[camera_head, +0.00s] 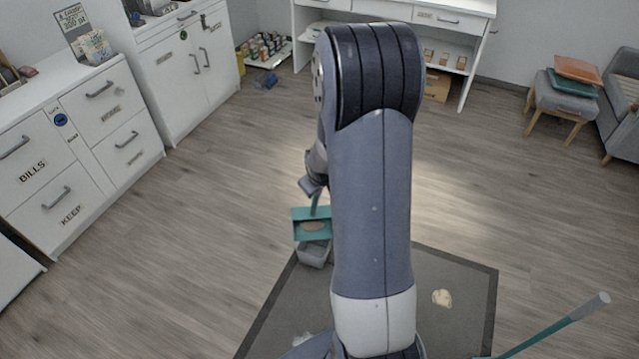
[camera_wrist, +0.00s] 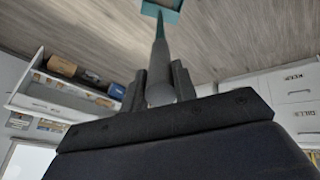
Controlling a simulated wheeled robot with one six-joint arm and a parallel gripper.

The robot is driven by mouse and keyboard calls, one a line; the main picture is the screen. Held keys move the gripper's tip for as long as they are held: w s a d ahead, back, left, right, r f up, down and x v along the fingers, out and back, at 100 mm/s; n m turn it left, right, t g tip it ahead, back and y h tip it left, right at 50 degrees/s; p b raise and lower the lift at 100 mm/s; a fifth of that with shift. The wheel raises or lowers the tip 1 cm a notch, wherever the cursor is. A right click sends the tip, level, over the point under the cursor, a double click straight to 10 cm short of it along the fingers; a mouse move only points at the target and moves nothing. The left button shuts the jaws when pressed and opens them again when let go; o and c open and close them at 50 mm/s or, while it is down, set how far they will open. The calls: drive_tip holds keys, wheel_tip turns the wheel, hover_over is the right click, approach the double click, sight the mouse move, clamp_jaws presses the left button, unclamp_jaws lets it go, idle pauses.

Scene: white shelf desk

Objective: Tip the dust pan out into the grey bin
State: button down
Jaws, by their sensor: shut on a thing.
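The teal dust pan (camera_head: 312,215) is in the head view just left of my arm, with a tan patch of dirt (camera_head: 313,226) in it. The pan appears above the grey bin (camera_head: 314,256), whose top it partly hides. I cannot tell the height between them. My gripper (camera_head: 314,187) is shut on the pan's handle, partly hidden by my arm. In the wrist view my gripper (camera_wrist: 159,82) has the handle between its two fingers, and part of the dust pan (camera_wrist: 170,14) shows at the top edge.
A dark mat (camera_head: 460,275) lies under the bin and my arm, with a pale crumb pile (camera_head: 442,297) and whitish scraps (camera_head: 303,340) on it. A teal-and-grey long handle (camera_head: 560,325) slants at lower right. White cabinets (camera_head: 75,140) line the left. Open wood floor lies behind.

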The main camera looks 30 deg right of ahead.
drive_tip(key=s+b, duration=0.1)
drive_tip(key=b, duration=0.1)
drive_tip(key=s+a+f+b, duration=0.1)
drive_tip(key=b, duration=0.1)
drive_tip(key=shift+s+b, duration=0.25)
drive_tip(key=shift+b, duration=0.1)
drive_tip(key=shift+s+a+t, duration=0.1)
drive_tip(key=shift+s+t, duration=0.05)
drive_tip(key=shift+t, duration=0.15)
idle(0.4)
drive_tip(key=shift+a+f, duration=0.1)
idle(1.2)
